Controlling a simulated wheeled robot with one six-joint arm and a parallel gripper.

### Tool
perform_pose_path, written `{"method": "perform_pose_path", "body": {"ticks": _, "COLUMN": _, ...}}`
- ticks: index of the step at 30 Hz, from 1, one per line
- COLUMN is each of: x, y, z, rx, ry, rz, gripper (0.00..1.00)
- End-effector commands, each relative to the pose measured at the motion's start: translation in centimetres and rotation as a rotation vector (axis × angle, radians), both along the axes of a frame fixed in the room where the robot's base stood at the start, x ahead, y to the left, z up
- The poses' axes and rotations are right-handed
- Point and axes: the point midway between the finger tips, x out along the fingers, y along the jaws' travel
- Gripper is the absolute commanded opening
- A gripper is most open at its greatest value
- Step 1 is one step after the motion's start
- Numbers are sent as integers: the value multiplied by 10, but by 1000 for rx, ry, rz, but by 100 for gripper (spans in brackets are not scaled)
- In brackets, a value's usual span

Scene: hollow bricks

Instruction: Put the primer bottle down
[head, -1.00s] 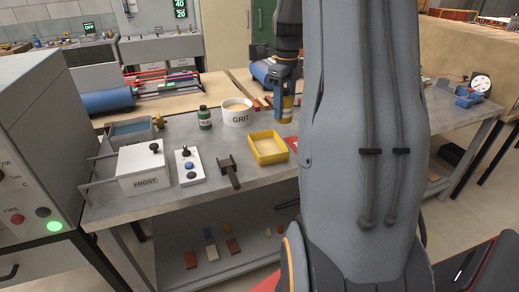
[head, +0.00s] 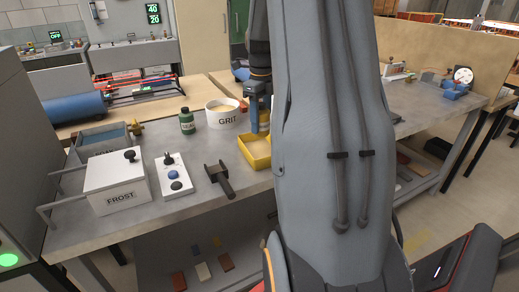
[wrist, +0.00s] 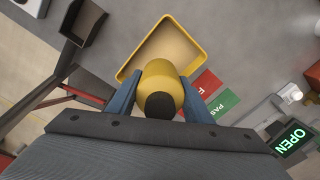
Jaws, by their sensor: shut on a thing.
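My gripper (head: 260,113) is shut on the primer bottle, a yellow bottle with a dark cap. The bottle (head: 264,122) shows partly behind the blue fingers in the head view, just beyond the yellow tray's back edge. In the wrist view the bottle (wrist: 160,78) is between both fingers, its dark cap toward the camera, and it overlaps the near part of the yellow tray (wrist: 128,70). I cannot tell whether its base touches the bench.
The bench (head: 235,208) holds the yellow tray (head: 248,160), the GRIT tub (head: 224,121), a green bottle (head: 187,122), a dark scoop-like tool (head: 220,180), a white button box (head: 174,176) and the FROST box (head: 117,185). Red (wrist: 205,84) and green (wrist: 222,105) cards lie nearby.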

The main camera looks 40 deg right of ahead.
Motion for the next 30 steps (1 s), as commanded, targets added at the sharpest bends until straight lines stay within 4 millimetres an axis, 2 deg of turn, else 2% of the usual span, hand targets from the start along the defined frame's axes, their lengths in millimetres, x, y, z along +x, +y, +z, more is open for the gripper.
{"method": "perform_pose_path", "body": {"ticks": 6, "x": -1, "y": 1, "z": -35, "rx": 2, "ry": 2, "rz": 1, "gripper": 16}}
{"method": "perform_pose_path", "body": {"ticks": 13, "x": -1, "y": 0, "z": -53, "rx": 1, "ry": 2, "rz": -1, "gripper": 16}}
{"method": "perform_pose_path", "body": {"ticks": 18, "x": -2, "y": -1, "z": -75, "rx": 1, "ry": 2, "rz": -3, "gripper": 16}}
{"method": "perform_pose_path", "body": {"ticks": 30, "x": -1, "y": -1, "z": -84, "rx": 0, "ry": 0, "rz": -3, "gripper": 16}}
